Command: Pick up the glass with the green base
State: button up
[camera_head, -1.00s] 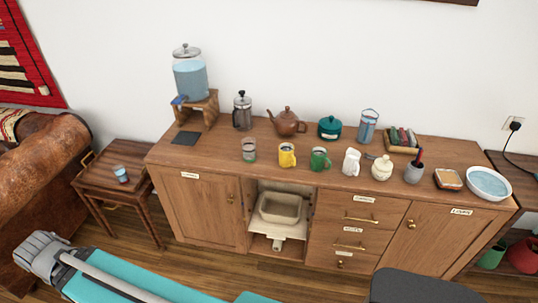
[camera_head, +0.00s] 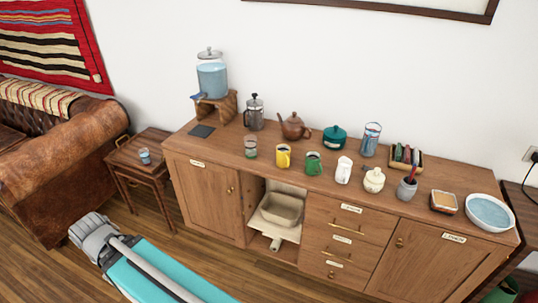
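A clear drinking glass (camera_head: 250,147) stands upright near the front edge of the wooden sideboard (camera_head: 222,147), left of the yellow mug. Its lower part looks greenish, but it is too small to be sure of the base. A tall patterned bluish glass or jar (camera_head: 371,139) stands at the back of the sideboard. Part of my teal and grey arm crosses the lower left, well in front of the sideboard.
Beside the clear glass are a yellow mug (camera_head: 283,156), a green mug (camera_head: 313,164) and a white jug (camera_head: 344,170). A French press (camera_head: 254,112) and brown teapot (camera_head: 293,127) stand behind. The side table (camera_head: 126,160) and leather sofa (camera_head: 75,150) are at left.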

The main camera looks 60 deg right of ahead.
aim_at(250, 140)
jog(key=k, duration=1.55)
jog(key=z, duration=1.55)
jog(key=i, duration=1.05)
jog(key=u, duration=0.05)
